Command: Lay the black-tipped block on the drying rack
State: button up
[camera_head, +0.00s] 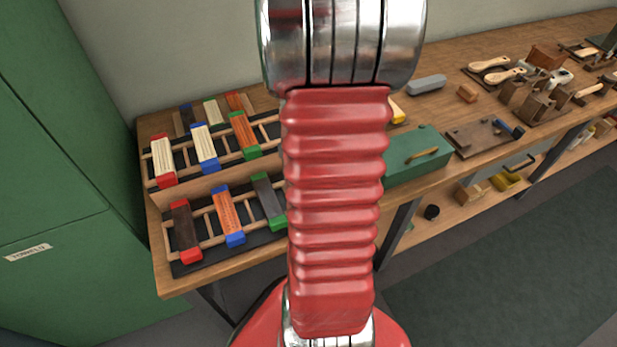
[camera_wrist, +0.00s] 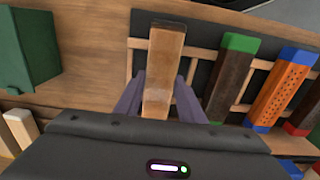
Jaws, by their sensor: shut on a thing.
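In the wrist view, my gripper (camera_wrist: 160,78) is shut on a brown wooden block (camera_wrist: 166,50), its two purple-grey fingers along the block's sides. The block lies over the left end of the drying rack (camera_wrist: 140,43), across its rails; I cannot tell whether it touches them. In the head view my arm hides the gripper and held block; the lower rack (camera_head: 180,228) shows to the left.
An orange block with blue tips (camera_wrist: 285,85) and a red-tipped dark block (camera_head: 184,230) lie farther along. A second, raised rack row (camera_head: 183,152) holds more blocks. A green box (camera_head: 416,160) stands right of my arm. A green cabinet (camera_head: 50,120) stands left.

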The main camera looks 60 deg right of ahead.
jog(key=shift+f, duration=0.25)
jog(key=o, duration=1.2)
jog(key=shift+o, duration=0.7)
jog(key=shift+o, duration=1.4)
jog(key=shift+w+r, duration=0.1)
jog(key=shift+r, duration=3.4)
